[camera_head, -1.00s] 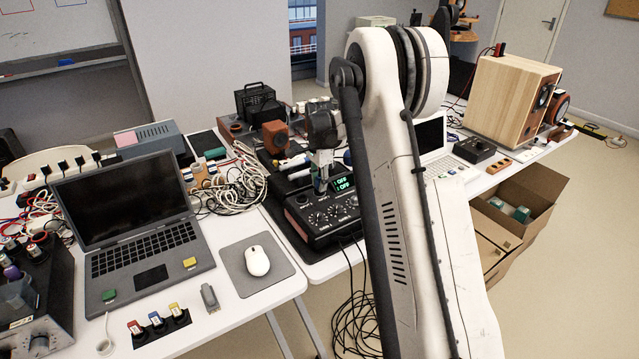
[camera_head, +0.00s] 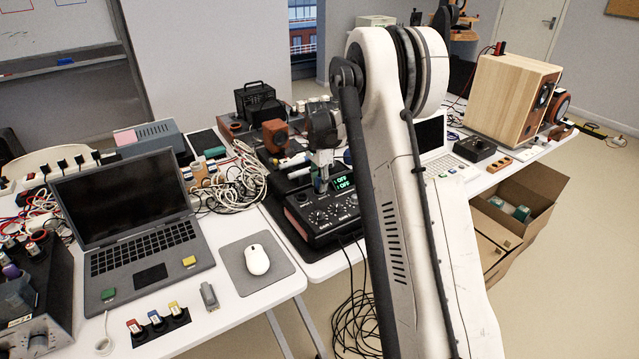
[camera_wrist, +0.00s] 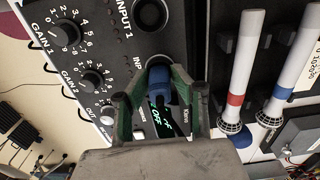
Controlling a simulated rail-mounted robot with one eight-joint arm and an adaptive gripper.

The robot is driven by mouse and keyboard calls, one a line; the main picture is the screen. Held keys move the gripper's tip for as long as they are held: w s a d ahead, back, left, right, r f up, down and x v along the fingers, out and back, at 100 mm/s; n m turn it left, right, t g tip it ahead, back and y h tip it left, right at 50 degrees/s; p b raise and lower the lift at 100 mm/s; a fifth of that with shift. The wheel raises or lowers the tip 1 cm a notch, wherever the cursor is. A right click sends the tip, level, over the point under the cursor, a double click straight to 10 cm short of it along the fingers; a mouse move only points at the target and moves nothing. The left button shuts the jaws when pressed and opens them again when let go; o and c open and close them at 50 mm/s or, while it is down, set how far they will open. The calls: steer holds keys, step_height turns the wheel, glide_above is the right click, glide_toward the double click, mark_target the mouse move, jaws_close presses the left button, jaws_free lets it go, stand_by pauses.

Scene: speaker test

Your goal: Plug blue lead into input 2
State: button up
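The black amplifier box (camera_head: 335,222) stands on the table, with knobs and a green display reading OFF. In the wrist view its panel (camera_wrist: 100,30) shows the INPUT 1 socket (camera_wrist: 150,14), which is empty. My gripper (camera_wrist: 157,78) has green-lined fingers closed on a blue plug (camera_wrist: 159,92) over the second input position, whose label is partly covered. My gripper also shows above the box in the head view (camera_head: 320,182). The plug's tip and the socket under it are hidden, so I cannot tell how far in it sits.
A white probe with a red band (camera_wrist: 240,75) and one with a blue band (camera_wrist: 290,75) lie beside the box. A laptop (camera_head: 135,230), mouse (camera_head: 257,260) and tangled white cables (camera_head: 240,185) are to the left. Cartons (camera_head: 515,215) stand on the floor at right.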

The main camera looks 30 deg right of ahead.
mark_target(319, 177)
steer(key=o, duration=0.3)
steer(key=shift+o, duration=0.2)
steer(key=shift+r, duration=0.1)
step_height(319, 177, up, 12)
steer(key=shift+f, duration=0.15)
steer(key=shift+s+a+r, duration=0.1)
steer(key=shift+a+r, duration=0.05)
steer(key=shift+r, duration=0.1)
steer(key=s+a+r+n+t, duration=0.2)
steer(key=s+a+r+n, duration=0.2)
steer(key=s+a+r, duration=0.4)
steer(key=s+a+r+n+t, duration=0.1)
steer(key=s+a+r+n, duration=0.35)
steer(key=s, duration=0.45)
steer(key=s+a+f+n+t, duration=0.2)
steer(key=s+a+n, duration=0.2)
steer(key=s, duration=0.7)
steer(key=s+a+f+n+t, duration=0.2)
steer(key=s+a+f+n, duration=0.1)
steer(key=s, duration=0.7)
steer(key=shift+s+a+n, duration=0.35)
steer(key=shift+a+n, duration=0.5)
steer(key=shift+a, duration=0.15)
